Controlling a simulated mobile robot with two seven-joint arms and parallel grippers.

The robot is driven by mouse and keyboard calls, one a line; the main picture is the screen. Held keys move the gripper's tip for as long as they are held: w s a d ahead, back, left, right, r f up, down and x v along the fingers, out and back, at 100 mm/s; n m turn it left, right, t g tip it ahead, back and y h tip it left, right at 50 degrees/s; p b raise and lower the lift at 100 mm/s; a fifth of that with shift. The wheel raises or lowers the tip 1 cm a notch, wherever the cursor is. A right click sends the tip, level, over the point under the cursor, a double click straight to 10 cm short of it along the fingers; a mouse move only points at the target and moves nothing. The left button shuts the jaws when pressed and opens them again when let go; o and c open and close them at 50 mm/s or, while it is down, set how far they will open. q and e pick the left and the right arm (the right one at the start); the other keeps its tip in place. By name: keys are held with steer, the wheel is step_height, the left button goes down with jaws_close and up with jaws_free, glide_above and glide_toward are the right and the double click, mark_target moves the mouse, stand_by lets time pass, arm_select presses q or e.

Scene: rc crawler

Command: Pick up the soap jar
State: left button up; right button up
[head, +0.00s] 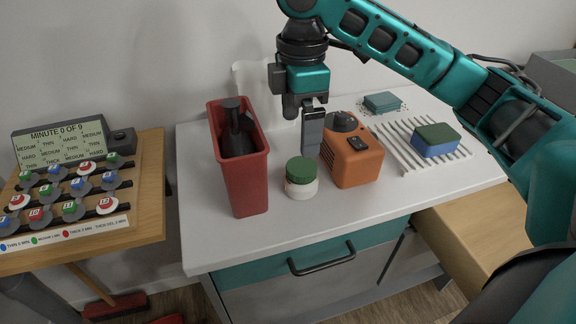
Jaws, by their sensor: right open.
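The soap jar (301,187), a short white jar with a green lid, stands upright on the white countertop (210,245). It stands between a red bin and an orange box. My right gripper (311,152) points down just behind and above the jar, slightly to its right in the picture. It is open and empty, and its far finger is largely hidden by the near one. The jar looks apart from the fingers. My left gripper does not show.
The tall red bin (245,188) holds a dark bottle (235,130). The orange box (357,167) stands close right of the jar. A white rack (393,145) bears a green-and-blue sponge (435,139). A teal block (382,102) lies behind. The counter's front strip is clear.

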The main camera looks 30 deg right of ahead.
mark_target(301, 166)
steer(key=f, duration=0.2)
steer(key=f+b, duration=0.1)
steer(key=f, duration=0.4)
steer(key=shift+s+b, duration=0.25)
steer(key=shift+b, duration=0.1)
steer(key=shift+d+f, duration=0.1)
steer(key=shift+f, duration=0.4)
steer(key=f, duration=0.1)
steer(key=f+b, duration=0.1)
steer(key=f, duration=0.1)
steer(key=shift+w+d+f, duration=0.1)
steer(key=shift+d+f, duration=0.15)
steer(key=shift+f, duration=0.1)
steer(key=shift+f+b, duration=0.35)
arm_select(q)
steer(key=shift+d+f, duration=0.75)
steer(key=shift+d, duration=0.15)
arm_select(e)
steer(key=c, duration=0.6)
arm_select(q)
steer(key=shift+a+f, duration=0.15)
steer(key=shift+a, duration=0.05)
arm_select(e)
steer(key=c, duration=0.6)
